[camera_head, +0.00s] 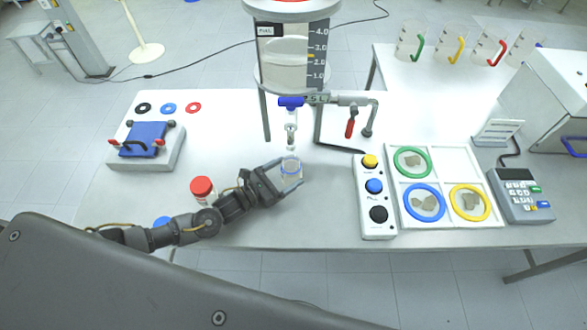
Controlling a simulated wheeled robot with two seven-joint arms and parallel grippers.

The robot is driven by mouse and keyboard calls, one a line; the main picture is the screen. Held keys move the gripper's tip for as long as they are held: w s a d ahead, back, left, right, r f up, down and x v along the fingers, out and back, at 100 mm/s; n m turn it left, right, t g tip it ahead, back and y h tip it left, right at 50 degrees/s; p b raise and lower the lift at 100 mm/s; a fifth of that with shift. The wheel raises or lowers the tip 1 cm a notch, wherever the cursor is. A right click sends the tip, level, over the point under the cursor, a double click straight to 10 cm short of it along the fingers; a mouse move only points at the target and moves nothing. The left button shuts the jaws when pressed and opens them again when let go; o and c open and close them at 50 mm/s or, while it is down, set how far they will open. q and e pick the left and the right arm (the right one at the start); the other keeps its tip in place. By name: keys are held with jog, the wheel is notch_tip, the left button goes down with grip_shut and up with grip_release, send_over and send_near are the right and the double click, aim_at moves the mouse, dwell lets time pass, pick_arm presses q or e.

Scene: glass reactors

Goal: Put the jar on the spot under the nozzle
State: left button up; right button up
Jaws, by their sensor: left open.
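A small clear glass jar (291,174) stands on the white table just below the nozzle (291,140) of the glass reactor. A blue line shows around the jar's upper part. The spot under the nozzle is not clearly visible, as the jar and gripper cover that area. My left gripper (281,180) reaches in from the left, low at the table. Its fingers are open beside the jar; I cannot tell whether they touch it. My right gripper is not in view.
The reactor (291,62) stands above on its frame. A red-capped container (202,188) is close behind my left forearm. A button panel (376,196) and a sorting tray (440,218) lie to the right. A blue-topped device (146,140) stands at the left.

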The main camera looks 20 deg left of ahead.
pick_arm(q)
jog(key=b+v, duration=0.1)
jog(key=v, duration=0.6)
jog(key=shift+s+a+f+b, duration=0.1)
jog(key=shift+s+a+b, duration=0.15)
jog(key=shift+b, duration=0.15)
jog(key=shift+s+a, duration=0.25)
jog(key=shift+s, duration=0.05)
